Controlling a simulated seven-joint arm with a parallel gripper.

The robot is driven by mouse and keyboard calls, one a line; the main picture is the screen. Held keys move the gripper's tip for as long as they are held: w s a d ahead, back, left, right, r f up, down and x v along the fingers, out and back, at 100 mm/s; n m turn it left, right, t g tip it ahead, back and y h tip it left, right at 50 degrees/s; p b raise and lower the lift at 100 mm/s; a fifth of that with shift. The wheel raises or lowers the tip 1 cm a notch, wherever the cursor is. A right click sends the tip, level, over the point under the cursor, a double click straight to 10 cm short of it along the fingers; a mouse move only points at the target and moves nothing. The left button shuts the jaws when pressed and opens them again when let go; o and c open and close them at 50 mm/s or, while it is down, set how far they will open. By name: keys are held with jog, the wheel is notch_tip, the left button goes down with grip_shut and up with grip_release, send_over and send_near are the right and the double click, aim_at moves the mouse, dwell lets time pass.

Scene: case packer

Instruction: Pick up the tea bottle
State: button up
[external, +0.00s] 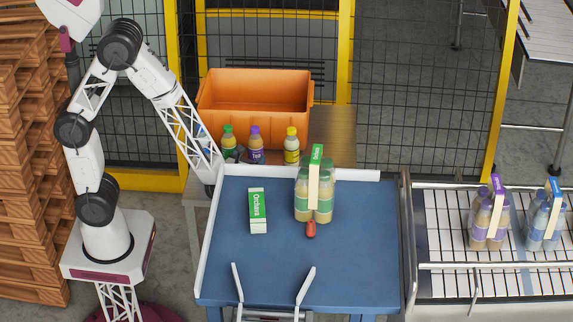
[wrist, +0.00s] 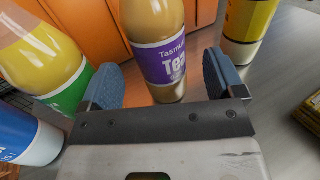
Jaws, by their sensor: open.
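The tea bottle, with a purple "Tea" label and tan contents, stands upright in the wrist view (wrist: 160,30). In the external view it shows with a purple cap (external: 256,147), in the row before the orange crate. My gripper (wrist: 160,68) is open, with one blue-grey finger on each side of the tea bottle's lower part. A small gap shows on both sides, so neither finger appears to touch it. In the external view my gripper (external: 236,155) is small and partly hidden among the bottles. The tea bottle's cap is out of the wrist view.
A green-capped bottle (external: 228,140) and a yellow-capped bottle (external: 291,146) stand on either side. A blue-and-white bottle (wrist: 25,130) is close at left. The orange crate (external: 255,85) is behind. A blue table (external: 350,265) holds a carton (external: 258,211) and a bottle pack (external: 304,200).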

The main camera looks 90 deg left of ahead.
aim_at(251, 155)
jog(key=shift+x, duration=1.9)
jog(key=c, duration=1.2)
jog(key=shift+r, duration=0.2)
notch_tip(251, 155, up, 28)
jog(key=shift+f, duration=0.15)
